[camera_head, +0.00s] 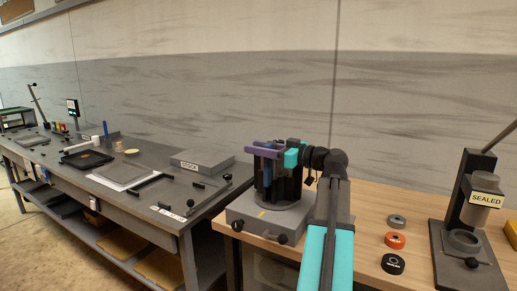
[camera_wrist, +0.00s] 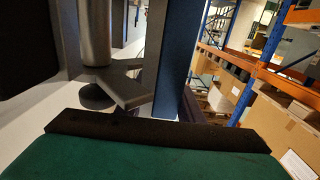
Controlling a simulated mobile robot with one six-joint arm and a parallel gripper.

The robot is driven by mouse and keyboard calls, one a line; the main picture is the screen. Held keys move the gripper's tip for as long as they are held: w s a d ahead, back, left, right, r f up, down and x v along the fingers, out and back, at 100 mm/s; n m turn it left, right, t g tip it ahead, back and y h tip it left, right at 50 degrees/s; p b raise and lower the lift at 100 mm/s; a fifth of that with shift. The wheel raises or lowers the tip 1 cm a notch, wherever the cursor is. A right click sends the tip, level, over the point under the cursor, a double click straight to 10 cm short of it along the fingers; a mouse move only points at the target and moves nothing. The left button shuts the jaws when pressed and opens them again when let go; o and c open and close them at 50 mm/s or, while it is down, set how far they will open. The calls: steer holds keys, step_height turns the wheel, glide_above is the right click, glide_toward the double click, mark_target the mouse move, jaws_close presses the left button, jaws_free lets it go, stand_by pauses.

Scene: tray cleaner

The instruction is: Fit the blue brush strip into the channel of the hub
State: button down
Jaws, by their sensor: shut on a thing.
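The hub (camera_head: 287,188) is a dark upright part with several posts, standing on a grey round base on a grey block. My gripper (camera_head: 265,149), with purple fingers and teal parts, is level with the top of the hub, reaching over it from the right. It is shut on the blue brush strip (camera_head: 267,173), which hangs upright below the fingers among the dark posts. In the wrist view the strip (camera_wrist: 172,60) is a tall blue bar beside a grey metal post. Whether the strip sits in the channel or only beside it cannot be told; its lower end is hidden.
The grey block (camera_head: 264,228) with knobs stands on a wooden bench (camera_head: 360,225). Grey, orange and black rings (camera_head: 395,241) lie to the right, near a press labelled SEALED (camera_head: 484,199). A long grey table (camera_head: 150,205) with a labelled box (camera_head: 202,162) is on the left.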

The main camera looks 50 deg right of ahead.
steer(key=shift+f, duration=0.15)
steer(key=c, duration=1.1)
jaws_free()
steer(key=shift+s, duration=0.1)
steer(key=b+v, duration=0.1)
steer(key=v, duration=1.2)
steer(key=shift+s, duration=0.35)
